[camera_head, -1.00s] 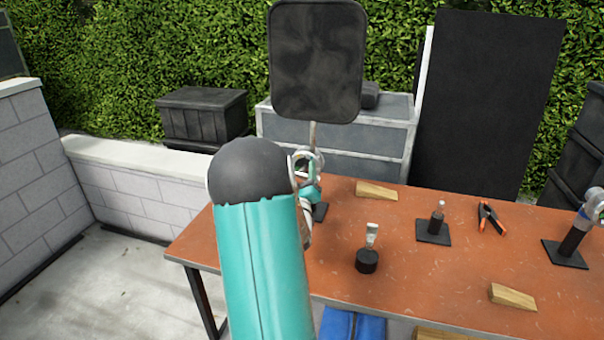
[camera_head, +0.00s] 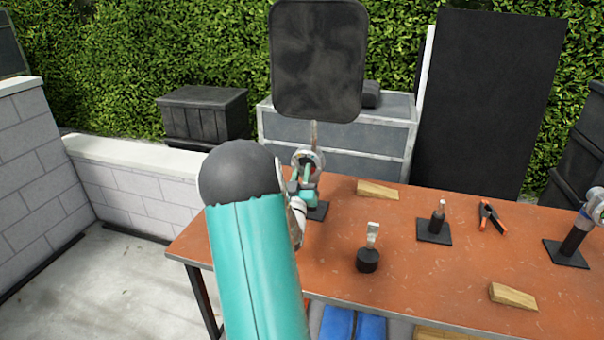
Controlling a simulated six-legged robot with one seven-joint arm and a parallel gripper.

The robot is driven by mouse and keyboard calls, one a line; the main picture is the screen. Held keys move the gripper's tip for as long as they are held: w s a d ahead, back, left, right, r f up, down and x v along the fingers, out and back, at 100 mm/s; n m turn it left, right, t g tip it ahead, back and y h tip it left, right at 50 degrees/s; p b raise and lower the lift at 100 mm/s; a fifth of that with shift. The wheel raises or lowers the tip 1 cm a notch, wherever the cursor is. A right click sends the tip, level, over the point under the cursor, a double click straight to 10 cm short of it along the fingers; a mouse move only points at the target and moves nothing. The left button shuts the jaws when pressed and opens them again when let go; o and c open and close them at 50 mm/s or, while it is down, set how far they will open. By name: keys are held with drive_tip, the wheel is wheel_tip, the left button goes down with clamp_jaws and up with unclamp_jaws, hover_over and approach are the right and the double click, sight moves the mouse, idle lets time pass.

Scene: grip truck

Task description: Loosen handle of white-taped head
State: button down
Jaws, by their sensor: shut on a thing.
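A grip head (camera_head: 309,158) with a round silver and reddish face stands at the left of the table, on a black base plate (camera_head: 318,212). A thin rod (camera_head: 314,133) rises from it to a large dark rounded panel (camera_head: 318,62). My gripper (camera_head: 303,190), teal and dark, is at the head's lower front and is shut on a part of it, apparently the handle; the fingertips are small and partly hidden by my arm. I cannot make out white tape on this head. Another silver head (camera_head: 596,205) stands on a black post at the right edge, partly cut off.
The orange-brown table (camera_head: 330,265) also bears wooden wedges (camera_head: 377,190) (camera_head: 512,297), a black pin base (camera_head: 434,230), an orange-tipped clamp (camera_head: 491,217) and a black puck with a metal tab (camera_head: 368,259). Blue bags (camera_head: 353,325) lie below the front edge.

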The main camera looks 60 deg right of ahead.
drive_tip(key=shift+s+d+r, duration=0.1)
drive_tip(key=shift+s+d, duration=0.1)
drive_tip(key=shift+s, duration=0.3)
drive_tip(key=c, duration=1.1)
unclamp_jaws()
drive_tip(key=shift+c, duration=0.2)
drive_tip(key=o, duration=0.3)
drive_tip(key=shift+o, duration=0.2)
drive_tip(key=shift+w, duration=0.2)
drive_tip(key=shift+a+f, duration=0.25)
drive_tip(key=shift+a, duration=0.25)
drive_tip(key=v, duration=1.3)
